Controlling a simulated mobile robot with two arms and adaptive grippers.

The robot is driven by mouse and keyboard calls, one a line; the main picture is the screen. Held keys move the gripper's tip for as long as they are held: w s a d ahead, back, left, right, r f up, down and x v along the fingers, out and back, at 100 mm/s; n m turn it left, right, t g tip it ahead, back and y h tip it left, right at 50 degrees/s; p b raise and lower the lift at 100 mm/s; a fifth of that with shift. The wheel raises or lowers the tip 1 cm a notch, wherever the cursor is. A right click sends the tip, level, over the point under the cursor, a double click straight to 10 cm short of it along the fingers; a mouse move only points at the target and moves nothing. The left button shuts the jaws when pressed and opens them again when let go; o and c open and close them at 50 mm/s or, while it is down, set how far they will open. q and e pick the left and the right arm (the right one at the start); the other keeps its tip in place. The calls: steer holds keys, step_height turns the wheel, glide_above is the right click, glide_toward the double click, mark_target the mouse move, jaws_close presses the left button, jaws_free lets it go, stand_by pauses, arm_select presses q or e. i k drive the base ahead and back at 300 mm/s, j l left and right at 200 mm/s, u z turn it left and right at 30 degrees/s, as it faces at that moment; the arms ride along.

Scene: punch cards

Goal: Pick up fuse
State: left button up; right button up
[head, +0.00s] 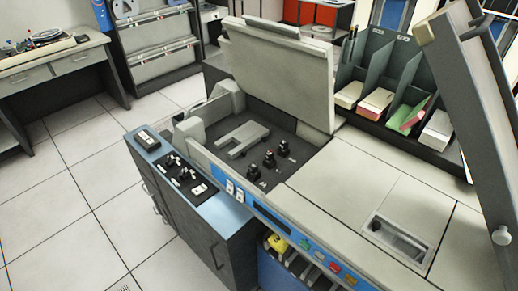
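I cannot tell for certain which thing is the fuse. Several small black parts (269,159) stand in a row on the dark floor inside the opened machine (362,190). A black panel (186,178) with small dark and light parts lies on the blue top of the low cabinet (205,205), and these parts are too small to identify. Neither of my grippers is in view.
The machine's lid (285,70) stands raised behind the opening. A divided rack (372,110) with card stacks stands behind the machine. A tilted grey panel (475,110) fills the right edge. The tiled floor (70,190) at left is clear.

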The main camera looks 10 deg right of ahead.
mark_target(270, 154)
steer(key=i+j+z, duration=0.3)
steer(key=i+j, duration=0.15)
steer(key=j, duration=0.2)
steer(key=i+j+z, duration=0.15)
steer(key=j, duration=0.2)
steer(key=i+j+z, duration=0.15)
steer(key=j, duration=0.25)
steer(key=i+z, duration=0.1)
steer(key=z, duration=0.55)
